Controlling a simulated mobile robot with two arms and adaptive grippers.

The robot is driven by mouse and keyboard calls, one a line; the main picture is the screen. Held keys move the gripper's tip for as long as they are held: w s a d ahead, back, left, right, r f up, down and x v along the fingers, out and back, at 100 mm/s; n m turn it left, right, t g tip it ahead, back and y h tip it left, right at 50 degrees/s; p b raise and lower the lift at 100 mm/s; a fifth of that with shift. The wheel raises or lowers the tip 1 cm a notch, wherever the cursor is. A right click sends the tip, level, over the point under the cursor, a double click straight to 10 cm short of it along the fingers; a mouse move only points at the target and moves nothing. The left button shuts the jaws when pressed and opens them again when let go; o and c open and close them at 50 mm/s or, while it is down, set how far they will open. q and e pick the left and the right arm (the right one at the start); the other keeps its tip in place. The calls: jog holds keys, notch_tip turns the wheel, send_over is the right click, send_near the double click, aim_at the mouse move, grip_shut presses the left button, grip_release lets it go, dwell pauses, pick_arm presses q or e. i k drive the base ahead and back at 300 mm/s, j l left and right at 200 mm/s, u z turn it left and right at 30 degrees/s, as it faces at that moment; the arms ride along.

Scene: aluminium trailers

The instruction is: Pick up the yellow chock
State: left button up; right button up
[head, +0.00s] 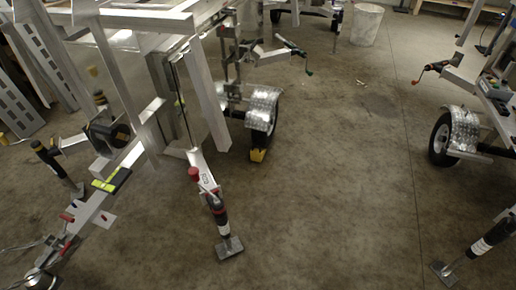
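The yellow chock (257,155) sits on the concrete floor, against or just in front of the lower part of a trailer wheel (262,137). It is small in the view, and its far side is hidden. The wheel is under a shiny tread-plate fender (263,100) of the nearer aluminium trailer (207,95). Neither of my grippers shows in the head view.
A jack leg (222,215) with a flat foot stands on the floor in front of the chock. A second trailer with a wheel (441,140) stands at the right. A white bin (367,24) is at the back. The floor between the trailers is open.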

aim_at(257, 154)
jog(key=i+l+u, duration=0.1)
jog(key=u, duration=0.25)
jog(key=i+l+u, duration=0.1)
jog(key=u, duration=0.25)
jog(key=i+l+u, duration=0.15)
jog(key=u, duration=0.2)
